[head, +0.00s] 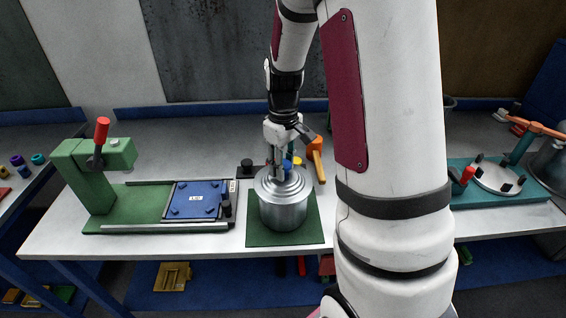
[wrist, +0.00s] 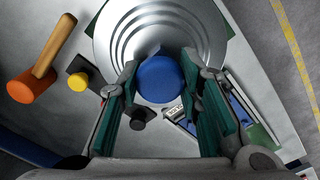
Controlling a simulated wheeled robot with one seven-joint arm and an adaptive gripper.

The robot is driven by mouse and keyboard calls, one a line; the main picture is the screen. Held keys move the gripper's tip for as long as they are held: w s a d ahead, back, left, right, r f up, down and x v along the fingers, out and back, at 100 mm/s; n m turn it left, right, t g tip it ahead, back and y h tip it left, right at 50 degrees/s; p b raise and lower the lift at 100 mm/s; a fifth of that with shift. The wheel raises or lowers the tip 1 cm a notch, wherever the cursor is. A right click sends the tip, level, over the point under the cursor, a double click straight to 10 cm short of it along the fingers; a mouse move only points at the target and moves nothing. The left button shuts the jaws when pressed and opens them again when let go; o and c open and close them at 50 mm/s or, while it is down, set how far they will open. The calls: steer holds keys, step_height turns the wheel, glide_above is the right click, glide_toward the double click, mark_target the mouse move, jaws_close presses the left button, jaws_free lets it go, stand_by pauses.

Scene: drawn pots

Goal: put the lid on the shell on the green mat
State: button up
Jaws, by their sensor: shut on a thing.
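The silver shell (head: 283,214) stands upright on the green mat (head: 257,233) near the middle of the bench. The silver lid (head: 268,182), with a blue knob, is at the top of the shell. It looks level and lined up with the rim; I cannot tell whether it rests fully on it. My gripper (head: 284,166) is above the shell and shut on the lid's knob. In the wrist view the blue knob (wrist: 160,79) sits between the green fingertips, over the ringed top of the lid (wrist: 150,27). The shell's rim is mostly hidden under the lid.
A hammer (head: 317,160) with an orange head lies behind the shell on the right. A black block (head: 246,167) and a yellow knob (wrist: 77,82) are also close behind. A green press fixture (head: 100,170) with a blue plate (head: 194,199) stands left. A teal fixture (head: 470,205) is right.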

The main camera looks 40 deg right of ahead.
steer(key=o, duration=1.3)
step_height(320, 180, up, 12)
steer(key=shift+f, duration=0.1)
steer(key=s+a+r+t, duration=0.2)
steer(key=s+a, duration=0.3)
steer(key=s+a+r+m+t, duration=0.1)
steer(key=s+a+r, duration=0.2)
steer(key=s+a, duration=0.2)
steer(key=s+a+r+m+t+b, duration=0.1)
steer(key=s+a+r+t, duration=0.1)
steer(key=s+a, duration=0.3)
steer(key=shift+s+a+r+t, duration=0.3)
steer(key=shift+s+a+r, duration=0.1)
steer(key=shift+a+r, duration=0.15)
